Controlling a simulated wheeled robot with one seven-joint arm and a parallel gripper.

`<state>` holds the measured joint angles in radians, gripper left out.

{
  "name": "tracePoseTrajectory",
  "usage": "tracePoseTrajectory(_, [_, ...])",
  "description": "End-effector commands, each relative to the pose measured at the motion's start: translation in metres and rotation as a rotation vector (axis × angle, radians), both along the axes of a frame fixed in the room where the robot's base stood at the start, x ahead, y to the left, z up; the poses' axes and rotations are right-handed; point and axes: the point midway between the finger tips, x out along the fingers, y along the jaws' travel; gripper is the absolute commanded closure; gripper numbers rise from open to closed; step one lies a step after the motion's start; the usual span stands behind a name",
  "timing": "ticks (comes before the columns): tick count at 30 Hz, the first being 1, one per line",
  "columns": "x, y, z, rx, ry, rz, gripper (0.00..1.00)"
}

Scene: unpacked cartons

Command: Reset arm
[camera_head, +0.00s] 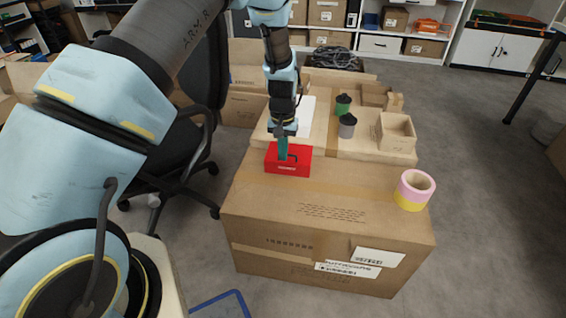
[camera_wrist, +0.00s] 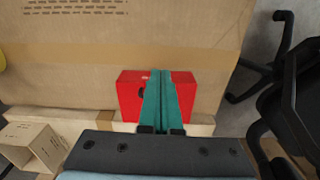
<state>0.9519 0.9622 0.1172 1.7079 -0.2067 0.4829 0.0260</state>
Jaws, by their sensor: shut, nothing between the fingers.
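My arm reaches from the left of the head view over a large cardboard carton. My gripper (camera_head: 283,157) points down at a small red box (camera_head: 301,161) that sits on the carton near its far left edge. In the wrist view my green gripper fingers (camera_wrist: 162,80) are shut together with nothing between them. They cover the middle of the red box (camera_wrist: 130,94), and its sides show left and right of them. I cannot tell whether the fingertips touch the box.
The large carton (camera_head: 330,240) has a pink and yellow tape roll (camera_head: 413,190) at its right. Behind the red box are a green canister (camera_head: 343,104), a grey canister (camera_head: 347,126) and an open wooden box (camera_head: 396,132). A black office chair (camera_head: 205,90) stands close on the left.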

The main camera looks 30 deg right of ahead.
Motion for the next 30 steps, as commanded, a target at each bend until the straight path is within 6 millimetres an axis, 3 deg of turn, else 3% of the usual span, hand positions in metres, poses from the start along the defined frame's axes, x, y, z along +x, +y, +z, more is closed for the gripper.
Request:
tracePoseTrajectory(8, [0.001, 0.002, 0.009, 0.000, 0.000, 0.003, 1.00])
tracePoseTrajectory(11, [0.009, 0.014, 0.021, -0.007, -0.003, 0.029, 1.00])
tracePoseTrajectory(13, [0.020, 0.036, 0.039, -0.015, -0.006, 0.069, 1.00])
tracePoseTrajectory(17, [0.041, 0.101, 0.087, -0.035, -0.017, 0.177, 1.00])
tracePoseTrajectory(20, [0.046, 0.160, 0.124, -0.051, -0.030, 0.264, 1.00])
tracePoseTrajectory(24, [0.034, 0.240, 0.166, -0.064, -0.053, 0.382, 1.00])
tracePoseTrajectory(30, [-0.001, 0.320, 0.201, -0.070, -0.088, 0.506, 1.00])
